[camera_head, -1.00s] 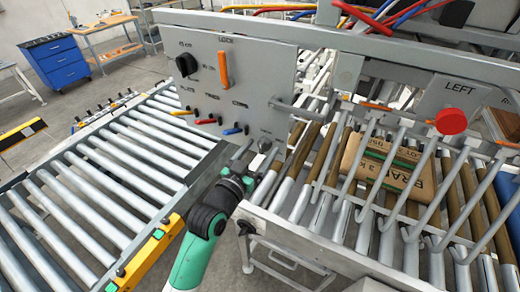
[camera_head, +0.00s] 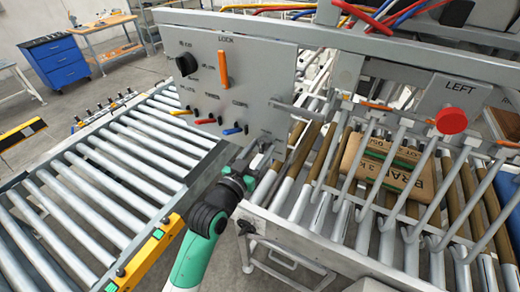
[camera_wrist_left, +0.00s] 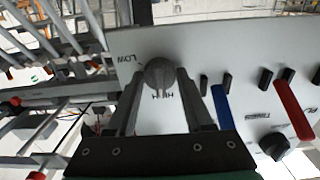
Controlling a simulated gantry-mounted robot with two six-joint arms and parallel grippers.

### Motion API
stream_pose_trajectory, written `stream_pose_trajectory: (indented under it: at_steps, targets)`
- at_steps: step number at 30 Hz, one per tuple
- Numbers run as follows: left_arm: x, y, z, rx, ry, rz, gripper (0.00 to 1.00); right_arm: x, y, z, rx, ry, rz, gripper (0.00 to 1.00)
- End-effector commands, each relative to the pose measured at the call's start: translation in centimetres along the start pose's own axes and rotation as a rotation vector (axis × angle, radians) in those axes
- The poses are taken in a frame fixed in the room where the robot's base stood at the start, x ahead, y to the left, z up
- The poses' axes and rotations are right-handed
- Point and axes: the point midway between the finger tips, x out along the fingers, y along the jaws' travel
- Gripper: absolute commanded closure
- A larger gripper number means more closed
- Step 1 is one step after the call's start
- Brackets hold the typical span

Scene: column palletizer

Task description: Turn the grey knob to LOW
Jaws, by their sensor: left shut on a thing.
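The grey knob (camera_wrist_left: 158,74) sits on the pale control panel (camera_head: 240,85), between the words LOW and HIGH, which read upside down in the left wrist view. LOW is at its upper left and HIGH just below it. The knob's ridge points down at HIGH. My left gripper (camera_wrist_left: 156,82) is shut on the knob, one finger on each side. In the head view my left gripper (camera_head: 262,152) is at the panel's lower edge and mostly hides the knob. My right gripper is not in view.
Beside the knob are a blue lever (camera_wrist_left: 221,105), a red lever (camera_wrist_left: 292,108) and a black knob (camera_wrist_left: 273,146). An orange lever (camera_head: 223,70) is higher on the panel. A red button (camera_head: 451,121) and a carton (camera_head: 388,167) on rollers are at right.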

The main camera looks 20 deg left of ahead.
Motion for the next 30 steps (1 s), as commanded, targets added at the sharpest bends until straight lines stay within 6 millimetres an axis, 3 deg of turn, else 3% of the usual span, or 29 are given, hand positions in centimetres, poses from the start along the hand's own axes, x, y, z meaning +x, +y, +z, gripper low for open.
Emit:
stream_pose_trajectory:
  at_steps: [11,30]
  targets:
    - [0.0,0.0,0.2,0.175,0.001,0.0,1.0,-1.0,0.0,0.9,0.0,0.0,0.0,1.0]
    - [0.0,0.0,0.2,0.771,0.0,0.0,1.0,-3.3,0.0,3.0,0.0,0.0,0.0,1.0]
